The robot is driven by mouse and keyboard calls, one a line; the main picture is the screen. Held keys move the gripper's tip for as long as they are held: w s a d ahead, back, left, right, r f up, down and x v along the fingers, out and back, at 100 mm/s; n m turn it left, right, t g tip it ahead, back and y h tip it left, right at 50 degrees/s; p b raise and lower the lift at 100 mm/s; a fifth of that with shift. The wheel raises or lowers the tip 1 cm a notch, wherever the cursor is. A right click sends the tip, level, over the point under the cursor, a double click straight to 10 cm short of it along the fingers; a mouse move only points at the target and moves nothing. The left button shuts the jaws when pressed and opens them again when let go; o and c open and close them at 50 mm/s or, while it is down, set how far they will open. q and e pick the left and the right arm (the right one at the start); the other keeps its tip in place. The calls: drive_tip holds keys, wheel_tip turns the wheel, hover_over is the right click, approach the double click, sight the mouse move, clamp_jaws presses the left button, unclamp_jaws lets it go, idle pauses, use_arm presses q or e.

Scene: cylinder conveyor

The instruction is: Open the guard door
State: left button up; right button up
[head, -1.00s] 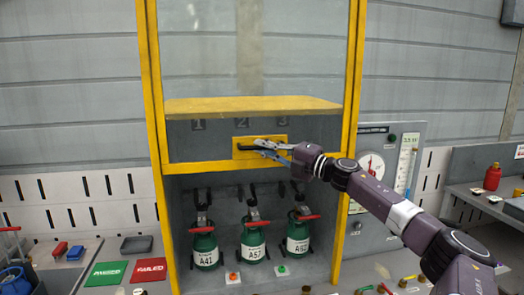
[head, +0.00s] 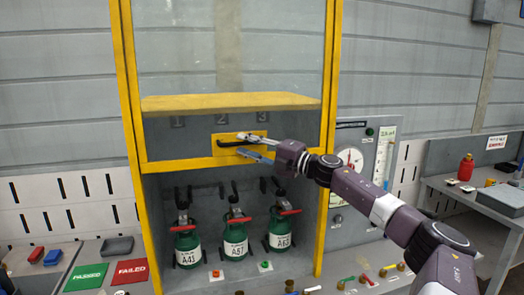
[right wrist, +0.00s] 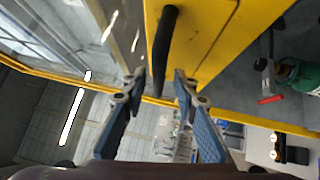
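The guard door is a clear panel in a yellow frame (head: 185,163) on the front of a tall cabinet; it is down over the upper part, with the space below it open. A black bar handle (head: 228,144) sits on a yellow plate at its lower middle. My right gripper (head: 241,144) is open at the handle, one finger above and one below the bar's right part. In the right wrist view the handle (right wrist: 164,50) reaches between the spread fingertips (right wrist: 158,82), with gaps visible on both sides. My left gripper is out of view.
Green cylinders with red levers, such as A57 (head: 235,242), stand in the cabinet under the door. A gauge panel (head: 362,165) is on the right. Green and red mats (head: 130,271) and a grey tray (head: 117,246) lie at the left.

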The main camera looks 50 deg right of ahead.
drive_tip(key=v, duration=0.6)
idle(0.6)
drive_tip(key=shift+s+r, duration=0.1)
drive_tip(key=shift+s, duration=0.05)
idle(0.3)
